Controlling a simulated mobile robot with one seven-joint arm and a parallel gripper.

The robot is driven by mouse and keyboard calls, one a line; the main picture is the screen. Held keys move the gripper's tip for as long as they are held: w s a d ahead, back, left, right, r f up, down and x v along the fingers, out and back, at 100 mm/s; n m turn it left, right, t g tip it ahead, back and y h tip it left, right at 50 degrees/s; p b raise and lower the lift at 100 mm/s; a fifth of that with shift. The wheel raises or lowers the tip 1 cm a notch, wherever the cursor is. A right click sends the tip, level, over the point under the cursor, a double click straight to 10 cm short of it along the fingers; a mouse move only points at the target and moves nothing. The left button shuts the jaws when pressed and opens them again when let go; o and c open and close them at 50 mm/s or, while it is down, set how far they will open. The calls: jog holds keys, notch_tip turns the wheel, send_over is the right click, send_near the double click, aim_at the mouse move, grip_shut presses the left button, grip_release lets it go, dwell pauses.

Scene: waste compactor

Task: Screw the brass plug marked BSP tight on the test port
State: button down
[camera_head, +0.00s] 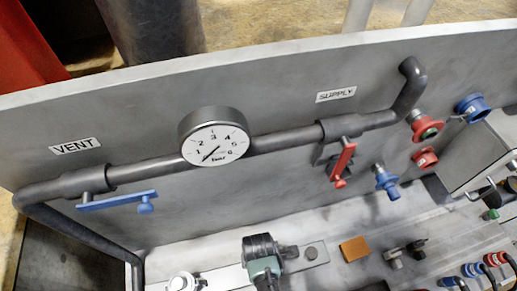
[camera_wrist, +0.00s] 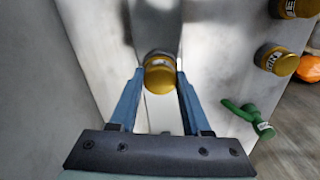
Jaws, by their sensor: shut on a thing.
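A brass plug (camera_wrist: 160,77) with a domed golden end sits between the two blue fingers of my gripper (camera_wrist: 160,75) in the wrist view. The gripper is shut on it. No marking can be read on this plug, so I cannot tell whether it is the BSP one. Two more brass plugs stand at the upper right of the wrist view, one at the top (camera_wrist: 297,8) and one below it (camera_wrist: 278,61); both carry small pale labels too small to read surely. I cannot make out the test port or whether the held plug touches it.
A grey panel carries a pressure gauge (camera_head: 215,143), a blue VENT lever (camera_head: 118,200) and a red SUPPLY lever (camera_head: 342,162). Red and blue couplings (camera_head: 425,125) are at the right. An orange block (camera_head: 355,248) lies on the bench. A green part (camera_wrist: 250,119) is right of my gripper.

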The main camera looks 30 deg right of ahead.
jog(key=m+p, duration=0.1)
jog(key=m, duration=0.3)
jog(key=shift+m, duration=0.4)
jog(key=shift+r+m+p, duration=0.1)
jog(key=shift+m+p, duration=0.2)
jog(key=shift+m, duration=0.9)
jog(key=m, duration=0.2)
jog(key=shift+m, duration=0.4)
jog(key=shift+m+p, duration=0.4)
jog(key=shift+m, duration=0.5)
jog(key=m, duration=0.3)
